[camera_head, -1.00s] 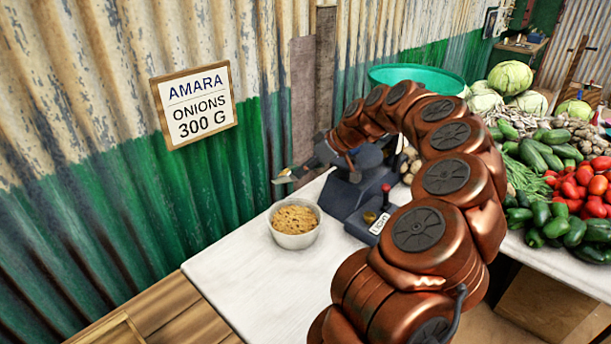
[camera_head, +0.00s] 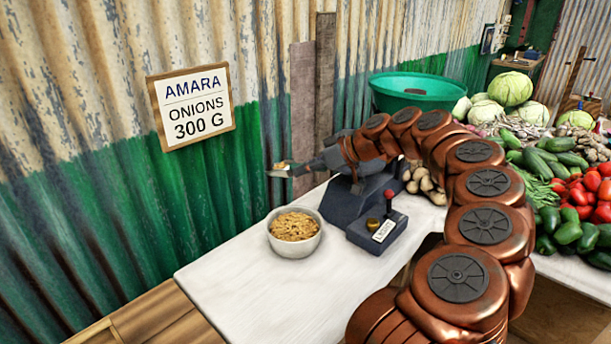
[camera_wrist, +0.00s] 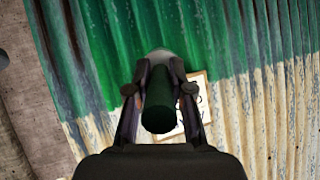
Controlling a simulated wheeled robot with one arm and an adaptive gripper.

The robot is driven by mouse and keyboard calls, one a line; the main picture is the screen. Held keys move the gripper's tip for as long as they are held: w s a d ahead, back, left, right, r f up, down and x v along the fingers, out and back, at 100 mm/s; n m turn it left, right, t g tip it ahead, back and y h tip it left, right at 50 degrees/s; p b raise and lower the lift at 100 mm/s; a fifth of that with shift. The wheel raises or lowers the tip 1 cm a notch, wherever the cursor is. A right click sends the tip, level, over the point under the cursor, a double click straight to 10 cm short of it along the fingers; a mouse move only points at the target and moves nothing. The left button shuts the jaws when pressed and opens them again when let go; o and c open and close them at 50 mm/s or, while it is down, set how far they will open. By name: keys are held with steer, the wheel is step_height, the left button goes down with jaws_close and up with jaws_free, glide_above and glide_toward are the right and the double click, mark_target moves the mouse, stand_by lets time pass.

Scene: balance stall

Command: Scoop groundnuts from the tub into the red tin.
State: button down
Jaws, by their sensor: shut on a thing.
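A pale round tub (camera_head: 294,250) full of tan groundnuts (camera_head: 294,227) stands on the white counter. My gripper (camera_head: 306,167) is up and behind it, near the corrugated wall. In the wrist view my gripper (camera_wrist: 158,92) is shut on the dark green handle of a scoop (camera_wrist: 160,112). The scoop's pale head (camera_head: 279,172) points left in the head view and seems to carry some tan groundnuts. It is above counter height, clear of the tub. I see no red tin in either view.
A dark blue device (camera_head: 378,231) with a red-knobbed lever stands right of the tub, under my arm. The white counter (camera_head: 250,285) is clear in front. A green basin (camera_head: 417,93) and piled vegetables (camera_head: 560,200) lie to the right. A sign (camera_head: 191,106) hangs on the wall.

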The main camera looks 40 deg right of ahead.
steer(key=shift+d+t+y+b, duration=0.1)
steer(key=shift+t+y+b, duration=0.45)
steer(key=shift+b, duration=2.05)
steer(key=shift+r+t, duration=0.2)
steer(key=shift+t, duration=0.05)
